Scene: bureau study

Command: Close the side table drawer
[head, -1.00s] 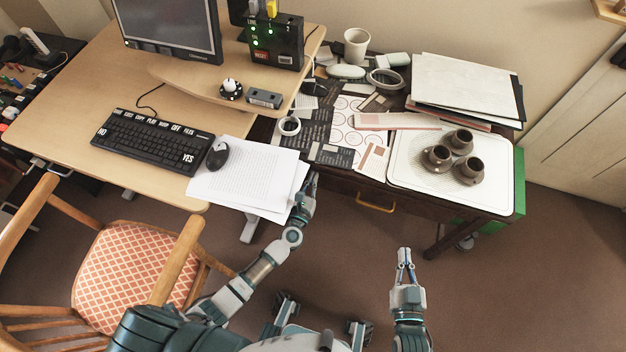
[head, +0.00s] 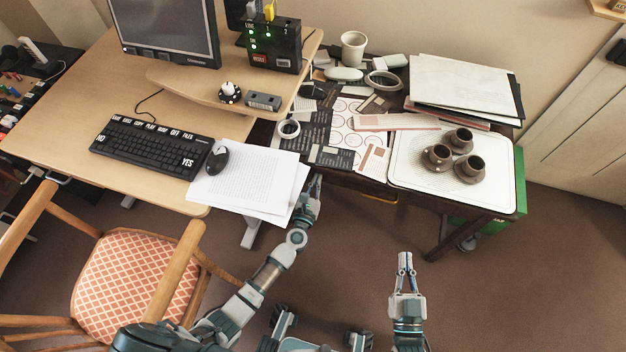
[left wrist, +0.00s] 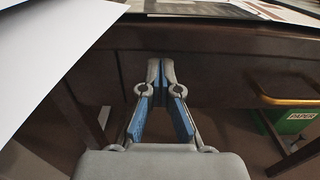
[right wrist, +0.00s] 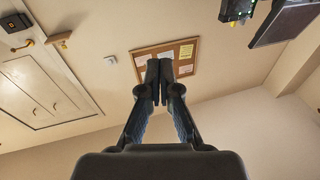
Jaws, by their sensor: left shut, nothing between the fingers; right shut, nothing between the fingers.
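The dark wooden side table (head: 442,232) stands right of the desk. Its drawer front (left wrist: 225,78) fills much of the left wrist view, with a brass handle (left wrist: 290,101) at right. In the head view only a sliver of the handle (head: 380,197) shows under the tabletop edge; the drawer looks nearly or fully in, but I cannot tell exactly. My left gripper (head: 317,180) is shut and empty, its tips at the drawer front, left of the handle; contact is unclear. My right gripper (head: 404,257) is shut and empty over the floor, in front of the table.
Paper sheets (head: 245,180) overhang the desk edge close to my left gripper. A white tray (head: 408,187) with three brown cups is on the side table. A wooden chair (head: 130,265) stands at left, and a green box (head: 520,180) at right. Floor ahead of my right gripper is clear.

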